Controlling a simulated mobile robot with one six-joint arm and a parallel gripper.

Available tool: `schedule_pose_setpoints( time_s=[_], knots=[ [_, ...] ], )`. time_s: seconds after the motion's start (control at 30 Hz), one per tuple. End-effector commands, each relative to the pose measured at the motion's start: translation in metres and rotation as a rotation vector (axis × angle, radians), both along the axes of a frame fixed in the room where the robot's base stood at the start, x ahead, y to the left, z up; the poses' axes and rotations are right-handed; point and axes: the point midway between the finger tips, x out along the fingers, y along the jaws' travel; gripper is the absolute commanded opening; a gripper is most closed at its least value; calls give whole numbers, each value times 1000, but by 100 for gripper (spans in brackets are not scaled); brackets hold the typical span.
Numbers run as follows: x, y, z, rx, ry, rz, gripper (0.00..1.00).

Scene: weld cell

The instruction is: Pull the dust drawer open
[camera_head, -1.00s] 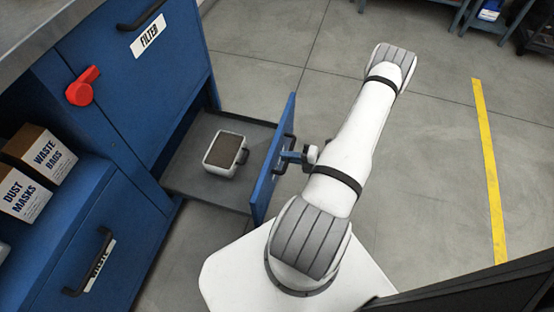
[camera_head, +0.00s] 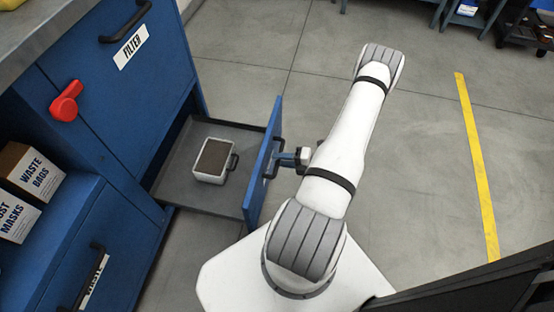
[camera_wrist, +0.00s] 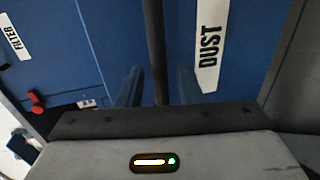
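The blue dust drawer (camera_head: 262,165) stands well out from the cabinet in the head view, its grey floor showing. A white box with a brown filter-like top (camera_head: 213,158) sits in it. The drawer's front with the DUST label (camera_wrist: 209,45) fills the wrist view. Its dark bar handle (camera_wrist: 156,50) runs upright there. My gripper (camera_head: 279,158) is at the handle on the outer side of the drawer front. In the wrist view my two blue fingers (camera_wrist: 158,85) stand either side of the bar with a visible gap on each side.
The blue cabinet (camera_head: 110,100) with a red lever (camera_head: 66,101) and FILTER door is at the left. Boxes of waste bags (camera_head: 32,172) and dust masks stand on a lower ledge. Open grey floor (camera_head: 420,150) with a yellow line lies to the right.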

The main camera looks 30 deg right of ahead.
Motion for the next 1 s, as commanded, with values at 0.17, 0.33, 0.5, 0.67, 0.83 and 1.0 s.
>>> schedule_pose_setpoints(
  time_s=[0.17, 0.33, 0.5, 0.67, 0.83, 1.0],
  knots=[
    [-22, -22, 9, -2, -1, -6, 32],
    [-40, -37, 12, -2, 0, -4, 32],
    [-47, -43, 13, -2, 0, -1, 32],
    [-47, -43, 13, -1, 0, 0, 32],
    [-47, -43, 13, -1, 0, 0, 32],
    [-47, -43, 13, -1, 0, 0, 32]
  ],
)
